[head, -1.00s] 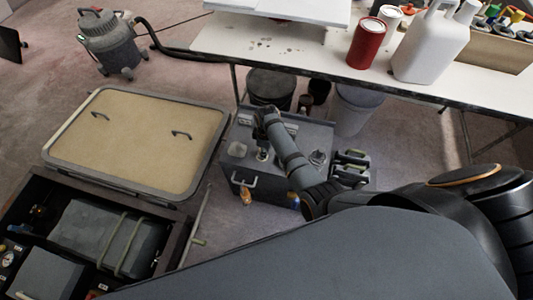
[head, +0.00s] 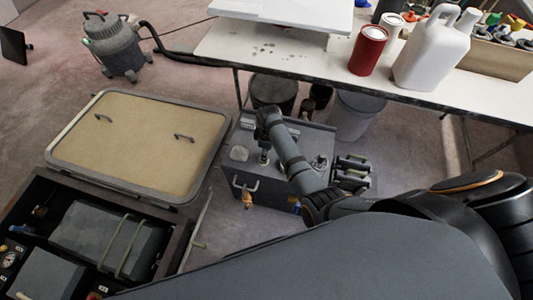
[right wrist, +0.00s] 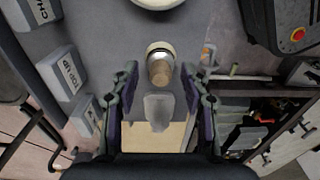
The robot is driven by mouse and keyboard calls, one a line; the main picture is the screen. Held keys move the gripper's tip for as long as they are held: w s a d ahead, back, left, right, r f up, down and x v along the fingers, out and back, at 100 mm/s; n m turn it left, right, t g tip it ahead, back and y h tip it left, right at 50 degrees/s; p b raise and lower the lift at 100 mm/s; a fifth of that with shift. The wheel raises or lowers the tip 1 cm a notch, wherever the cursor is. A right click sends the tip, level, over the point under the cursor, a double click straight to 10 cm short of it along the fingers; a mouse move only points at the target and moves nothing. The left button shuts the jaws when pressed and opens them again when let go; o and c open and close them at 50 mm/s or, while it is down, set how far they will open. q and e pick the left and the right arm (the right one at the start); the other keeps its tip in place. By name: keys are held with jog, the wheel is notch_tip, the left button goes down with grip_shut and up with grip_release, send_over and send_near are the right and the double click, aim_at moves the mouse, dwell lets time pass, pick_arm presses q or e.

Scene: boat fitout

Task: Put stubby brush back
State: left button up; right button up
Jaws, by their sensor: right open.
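A short round piece with a cream rim and a brown, wood-like end, which looks like the stubby brush (right wrist: 160,66), stands between and beyond my right gripper's fingers in the right wrist view. My right gripper (right wrist: 160,98) is open, one finger on each side of its line, and nothing is clamped. In the head view my right gripper (head: 263,157) points down over the top of a grey box (head: 230,180) under the bench; the arm partly hides what is below it. A pale translucent lump (head: 239,153) lies on the box top. My left gripper is not in view.
A white bench (head: 290,65) overhangs the box, with a red can (head: 368,50) and a white jug (head: 432,50) on it. Buckets (head: 354,112) stand behind. A beige hatch panel (head: 140,135) and an open dark compartment (head: 35,185) lie to the left.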

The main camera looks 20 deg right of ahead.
notch_tip(320, 180, up, 10)
jog(key=p, duration=0.1)
jog(key=shift+s+d+p, duration=0.15)
jog(key=shift+p, duration=0.25)
jog(key=shift+f, duration=0.1)
